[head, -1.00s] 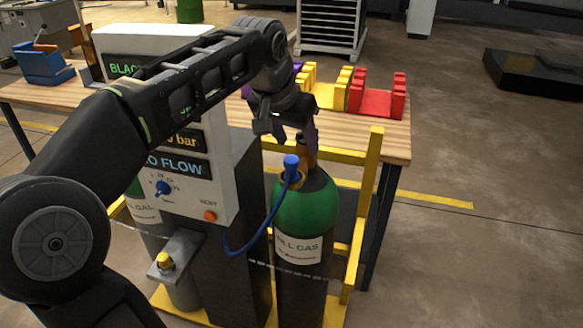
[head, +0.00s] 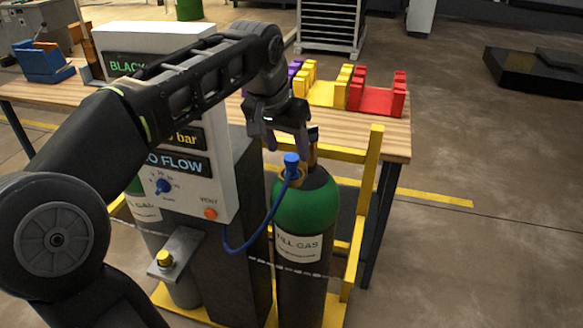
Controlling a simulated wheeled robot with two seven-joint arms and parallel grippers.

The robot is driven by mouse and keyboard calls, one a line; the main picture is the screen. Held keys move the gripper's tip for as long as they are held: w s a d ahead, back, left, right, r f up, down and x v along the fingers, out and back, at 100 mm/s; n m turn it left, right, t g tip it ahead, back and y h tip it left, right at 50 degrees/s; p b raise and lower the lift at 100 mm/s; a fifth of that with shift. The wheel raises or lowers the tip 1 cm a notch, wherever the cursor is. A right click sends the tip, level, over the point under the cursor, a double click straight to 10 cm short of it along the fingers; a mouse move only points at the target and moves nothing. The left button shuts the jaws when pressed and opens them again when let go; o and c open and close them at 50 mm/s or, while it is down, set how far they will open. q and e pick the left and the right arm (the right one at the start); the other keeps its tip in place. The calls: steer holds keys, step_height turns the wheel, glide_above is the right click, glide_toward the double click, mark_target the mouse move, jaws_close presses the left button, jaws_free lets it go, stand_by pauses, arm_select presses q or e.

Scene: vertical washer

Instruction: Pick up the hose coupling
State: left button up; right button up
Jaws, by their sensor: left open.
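The hose coupling (head: 291,160) is a small blue piece at the end of a blue hose (head: 247,243). It sits upright at the brass valve of the green-topped gas cylinder (head: 306,210). My left gripper (head: 286,143) is open just above and behind the coupling, with its fingers pointing down. One finger shows left of the coupling; the other is partly hidden near the dark top of the valve. I cannot tell whether a finger touches the coupling. My right gripper is not in view.
A grey gas panel (head: 215,190) with a blue knob stands left of the cylinder. A yellow rail frame (head: 368,180) surrounds the cylinder's right side. Behind is a wooden table (head: 392,140) with yellow and red holders (head: 377,95).

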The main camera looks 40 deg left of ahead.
mark_target(291, 157)
arm_select(q)
steer(key=x, duration=0.5)
steer(key=shift+f+p, duration=0.15)
steer(key=shift+p, duration=0.2)
steer(key=shift+c, duration=0.4)
jaws_close()
stand_by(0.4)
